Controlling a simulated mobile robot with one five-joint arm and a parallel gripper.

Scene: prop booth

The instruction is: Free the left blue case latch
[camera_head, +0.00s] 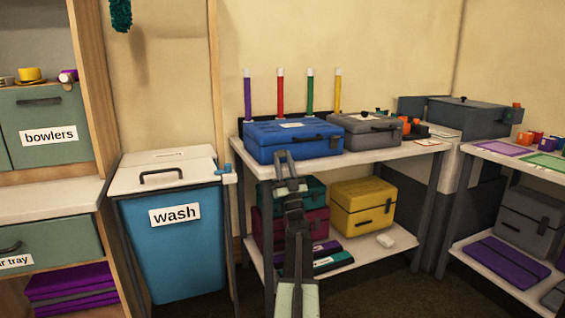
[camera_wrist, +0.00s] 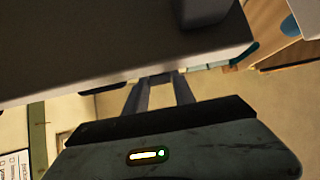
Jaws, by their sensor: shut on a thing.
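The blue case (camera_head: 262,148) sits closed on the left of the white-topped table in the head view, with a white label on its lid. My gripper (camera_head: 284,156) reaches up to the left part of its front face and is shut on the left latch, which the jaws hide. A dark latch (camera_head: 334,143) shows on the right of the case's front. In the wrist view my gripper (camera_wrist: 158,78) has its fingertips against the edge of a large dark body (camera_wrist: 90,50). The latch itself cannot be made out there.
A grey case (camera_head: 362,128) stands close on the blue case's right. Several coloured tubes rise behind them. Yellow, green and dark red cases fill the lower shelf. A blue wash bin (camera_head: 175,250) stands left of the table. The floor in front is partly clear.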

